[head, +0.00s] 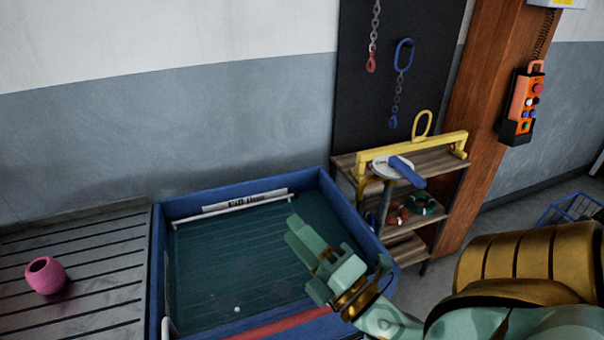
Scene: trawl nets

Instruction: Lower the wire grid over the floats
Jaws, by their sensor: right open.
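A blue-walled tank (340,211) of dark green water stands in the middle of the head view. My right gripper (303,260) is over the right part of the tank, its fingers apart and nothing between them. A pink, rounded float with a hole (45,276) lies on the slatted table at the left, outside the tank. A small white ball (237,309) shows in the tank near the front. I cannot make out a wire grid for certain; faint lines cross the water. A white rod (233,209) runs along the tank's back wall. My left gripper is out of view.
The slatted grey table (85,235) adjoins the tank on the left. A shelf rack (440,160) with a yellow beam stands behind right. Chains (397,95) hang on a black board. An orange control pendant (523,100) hangs on a wooden post. A blue wire basket (572,211) is far right.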

